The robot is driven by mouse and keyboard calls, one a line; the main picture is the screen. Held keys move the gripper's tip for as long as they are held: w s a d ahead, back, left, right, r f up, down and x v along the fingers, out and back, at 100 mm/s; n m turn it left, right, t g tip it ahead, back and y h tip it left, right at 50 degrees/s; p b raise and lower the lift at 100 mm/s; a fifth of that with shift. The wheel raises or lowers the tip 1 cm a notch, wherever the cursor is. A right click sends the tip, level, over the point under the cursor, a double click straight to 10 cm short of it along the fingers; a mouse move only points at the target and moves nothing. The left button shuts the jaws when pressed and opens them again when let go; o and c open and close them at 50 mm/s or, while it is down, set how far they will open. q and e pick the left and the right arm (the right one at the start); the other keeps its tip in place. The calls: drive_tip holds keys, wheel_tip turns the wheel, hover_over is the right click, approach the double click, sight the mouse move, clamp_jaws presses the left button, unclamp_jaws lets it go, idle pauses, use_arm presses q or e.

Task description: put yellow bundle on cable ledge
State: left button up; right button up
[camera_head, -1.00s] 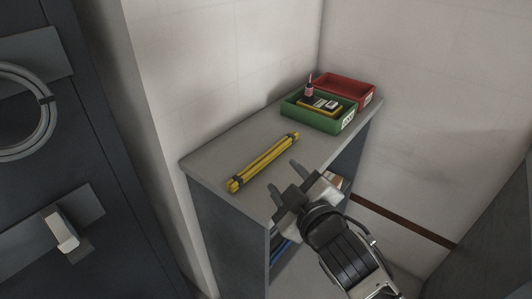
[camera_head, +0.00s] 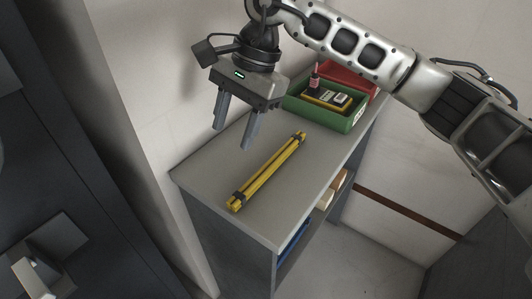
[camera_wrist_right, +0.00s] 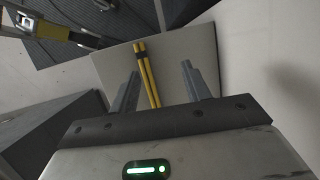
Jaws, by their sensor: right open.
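The yellow bundle (camera_head: 268,173), long thin rods with dark bands near both ends, lies on the grey top of a low cabinet (camera_head: 215,172). My right gripper (camera_head: 232,136) is open and empty above the cabinet top, to the upper left of the bundle in the head view. In the right wrist view the bundle (camera_wrist_right: 147,75) shows between the two spread fingers, beyond them and apart from them. I cannot clearly identify the cable ledge; a pale bracket (camera_head: 35,278) shows on the dark rack at lower left. My left gripper does not show in the head view.
A green tray (camera_head: 322,117) with a yellow item and a small bottle stands at the cabinet's far end. A red tray (camera_head: 347,76) is behind it, partly hidden by my right arm. Walls close in behind the cabinet. A dark rack (camera_head: 80,180) stands at left.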

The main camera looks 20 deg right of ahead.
drive_tip(key=w+d+r+h, duration=0.2)
drive_tip(key=w+d+h, duration=0.15)
drive_tip(key=d, duration=0.45)
drive_tip(key=p, duration=0.2)
hover_over(272, 161)
drive_tip(key=shift+t, duration=0.4)
wheel_tip(272, 161, down, 9)
drive_tip(key=shift+d+r, duration=0.1)
drive_tip(key=shift+f, duration=0.85)
wheel_tip(272, 161, down, 4)
drive_tip(key=shift+s+r+p, duration=0.1)
drive_tip(key=shift+r+p, duration=0.05)
drive_tip(key=shift+p, duration=0.45)
drive_tip(key=shift+f, duration=0.4)
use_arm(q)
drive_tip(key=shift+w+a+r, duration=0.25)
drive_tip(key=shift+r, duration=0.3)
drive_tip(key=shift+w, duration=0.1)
use_arm(e)
drive_tip(key=shift+c, duration=0.3)
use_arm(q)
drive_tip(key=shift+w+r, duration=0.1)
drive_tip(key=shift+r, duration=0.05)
use_arm(e)
clamp_jaws()
